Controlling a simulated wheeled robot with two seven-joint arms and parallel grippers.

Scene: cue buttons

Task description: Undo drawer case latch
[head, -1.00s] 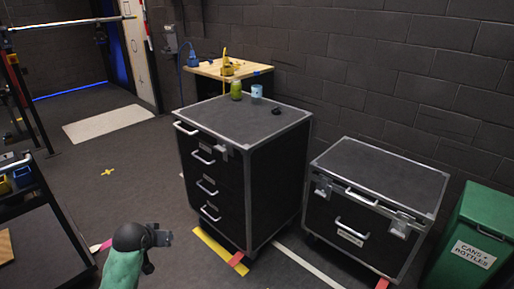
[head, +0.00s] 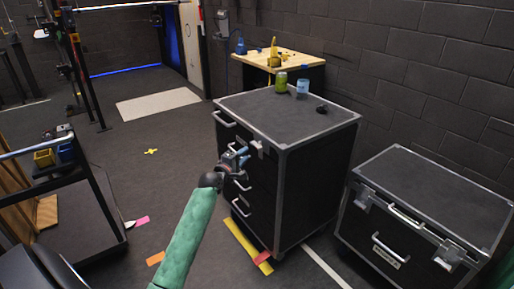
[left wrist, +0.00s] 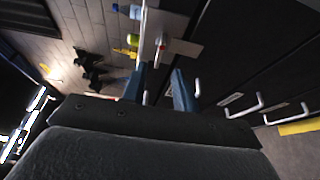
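The drawer case (head: 318,155) is a tall black box with silver edges and several drawers with pale handles. Its latch (head: 257,148) is a small silver fitting near the top of the front, by the right corner. I cannot tell its exact position. My left gripper (head: 238,157) is raised in front of the case's upper drawers, just left of and slightly below the latch. In the left wrist view, its two blue fingers (left wrist: 160,82) stand apart with nothing clearly between them. Drawer handles (left wrist: 246,108) show right of the fingers there. My right gripper is out of view.
A green can (head: 281,82), a blue cup (head: 302,88) and a small dark object (head: 321,109) are on the case top. A lower black case (head: 430,200) stands to the right. A wooden-topped table (head: 300,63) is behind. Floor at left is mostly open.

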